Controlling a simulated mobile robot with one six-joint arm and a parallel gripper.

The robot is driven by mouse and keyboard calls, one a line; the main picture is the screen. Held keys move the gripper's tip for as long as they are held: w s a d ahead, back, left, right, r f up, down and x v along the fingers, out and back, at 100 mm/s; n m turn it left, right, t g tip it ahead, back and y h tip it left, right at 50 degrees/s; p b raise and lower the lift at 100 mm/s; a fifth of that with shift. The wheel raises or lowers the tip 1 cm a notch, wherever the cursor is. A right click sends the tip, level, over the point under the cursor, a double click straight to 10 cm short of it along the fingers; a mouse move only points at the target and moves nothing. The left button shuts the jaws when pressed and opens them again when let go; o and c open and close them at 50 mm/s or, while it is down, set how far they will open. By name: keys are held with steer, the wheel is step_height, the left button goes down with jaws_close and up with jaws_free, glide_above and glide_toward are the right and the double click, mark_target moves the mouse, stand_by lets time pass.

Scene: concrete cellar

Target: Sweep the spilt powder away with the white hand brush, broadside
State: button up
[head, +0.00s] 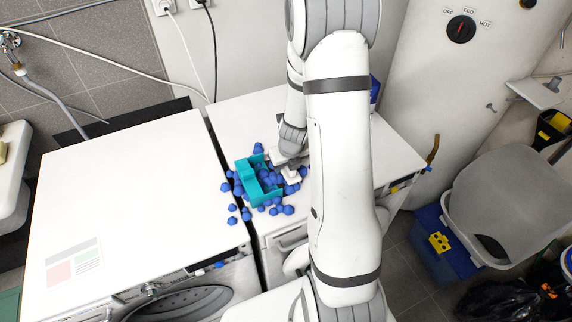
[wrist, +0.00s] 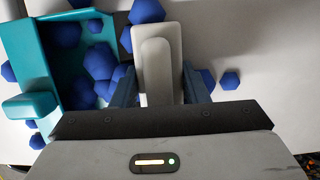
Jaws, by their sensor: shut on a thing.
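My gripper (head: 286,160) is shut on the white hand brush (wrist: 157,62). The brush stands between the two fingers in the wrist view; its bristles cannot be made out. In the head view the white brush (head: 293,174) is at the right side of an open teal tray (head: 243,171) on the right-hand white machine. The tray also shows in the wrist view (wrist: 28,52), left of the brush. The spill appears as blue faceted lumps (head: 288,210), not fine powder. Several lie in the tray and several around it, on both sides of my gripper.
The right-hand white machine top (head: 235,115) stands beside a left-hand one (head: 130,185), with a dark gap between them. A few lumps lie near this gap. The left top is mostly clear. A white tank (head: 440,80) rises at the back right.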

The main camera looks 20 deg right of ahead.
steer(key=shift+r+p, duration=3.45)
steer(key=shift+r, duration=0.05)
steer(key=shift+f, duration=0.15)
